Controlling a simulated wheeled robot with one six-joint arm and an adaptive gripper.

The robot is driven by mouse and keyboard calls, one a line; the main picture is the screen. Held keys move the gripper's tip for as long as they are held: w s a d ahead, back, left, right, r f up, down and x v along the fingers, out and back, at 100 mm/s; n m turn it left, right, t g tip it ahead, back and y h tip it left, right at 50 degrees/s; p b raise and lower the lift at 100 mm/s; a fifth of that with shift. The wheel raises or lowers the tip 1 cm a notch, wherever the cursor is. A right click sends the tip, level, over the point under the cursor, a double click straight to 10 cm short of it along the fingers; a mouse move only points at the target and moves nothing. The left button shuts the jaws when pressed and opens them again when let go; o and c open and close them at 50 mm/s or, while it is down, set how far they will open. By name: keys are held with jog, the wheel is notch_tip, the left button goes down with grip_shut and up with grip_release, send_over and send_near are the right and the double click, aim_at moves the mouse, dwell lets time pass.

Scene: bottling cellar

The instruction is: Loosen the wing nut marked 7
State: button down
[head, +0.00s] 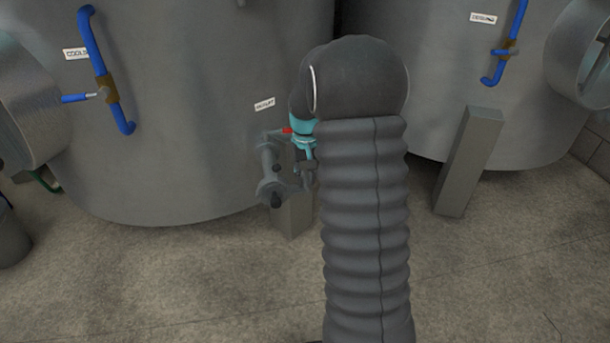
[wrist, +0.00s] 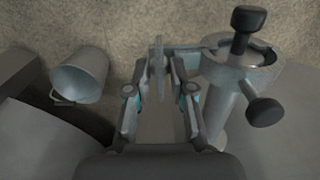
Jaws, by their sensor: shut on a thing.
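In the wrist view, the two fingers of my gripper (wrist: 161,72) are closed in on a thin upright grey plate (wrist: 158,50), which looks like the wing nut. A short bar runs from beside it to a grey pipe fitting (wrist: 219,95) on the right. No number 7 is readable, so I cannot confirm the marking. The fitting carries two black knobs, one on top (wrist: 248,18) and one at its side (wrist: 265,111). In the head view, my gripper (head: 304,145) is teal and partly hidden behind my arm, at the right of the fitting (head: 268,165).
A large grey tank (head: 180,120) stands behind the fitting, with a blue pipe (head: 90,40) on its left. A second tank (head: 430,90) is at right, with a grey leg (head: 468,160). The front floor is clear.

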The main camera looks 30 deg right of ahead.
aim_at(305, 177)
dwell(0.4)
jog(key=c, duration=1)
grip_release()
notch_tip(305, 177, up, 12)
